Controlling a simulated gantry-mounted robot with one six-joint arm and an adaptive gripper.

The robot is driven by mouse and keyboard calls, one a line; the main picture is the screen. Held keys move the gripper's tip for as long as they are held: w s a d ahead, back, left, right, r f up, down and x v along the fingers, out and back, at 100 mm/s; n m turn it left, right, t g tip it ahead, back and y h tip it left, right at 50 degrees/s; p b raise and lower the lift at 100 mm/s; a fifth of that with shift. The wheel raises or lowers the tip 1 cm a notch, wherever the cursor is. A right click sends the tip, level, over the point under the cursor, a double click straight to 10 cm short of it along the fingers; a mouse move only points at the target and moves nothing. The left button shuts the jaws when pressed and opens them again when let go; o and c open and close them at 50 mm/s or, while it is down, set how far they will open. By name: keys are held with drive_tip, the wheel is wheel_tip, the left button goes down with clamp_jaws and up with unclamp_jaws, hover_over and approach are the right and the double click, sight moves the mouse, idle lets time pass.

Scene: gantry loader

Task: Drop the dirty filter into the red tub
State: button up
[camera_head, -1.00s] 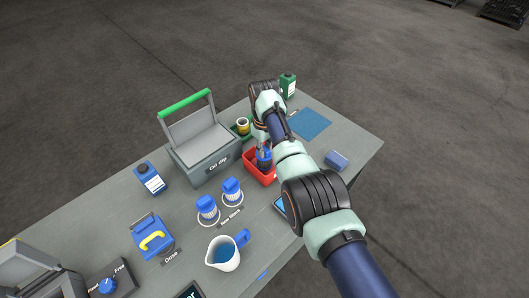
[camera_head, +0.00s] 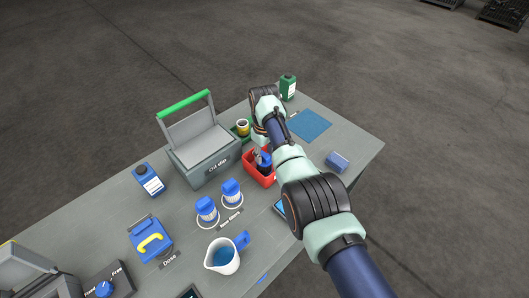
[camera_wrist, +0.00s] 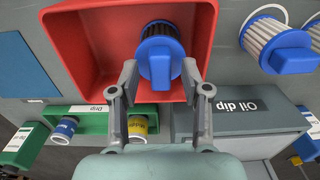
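The dirty filter (camera_wrist: 160,35), with dark pleats and a blue cap, is inside the outline of the red tub (camera_wrist: 92,48) in the wrist view. In the head view the filter (camera_head: 266,163) shows partly behind my arm, low in the tub (camera_head: 262,181). My gripper (camera_wrist: 160,75) is over the tub, its two fingers on either side of the cap's blue tab. A gap shows between each finger and the tab, so the gripper looks open. Whether the filter rests on the tub floor is hard to tell.
The grey oil dip box (camera_head: 206,165) with its raised green-handled lid stands left of the tub. Two blue-capped filters (camera_head: 207,209) and a jug (camera_head: 224,255) are in front. A green holder (camera_wrist: 90,122) with small cans is close by. A blue mat (camera_head: 310,124) lies behind.

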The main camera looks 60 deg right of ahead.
wheel_tip(320, 180, up, 13)
drive_tip(key=p, duration=0.5)
drive_tip(key=shift+r, duration=0.15)
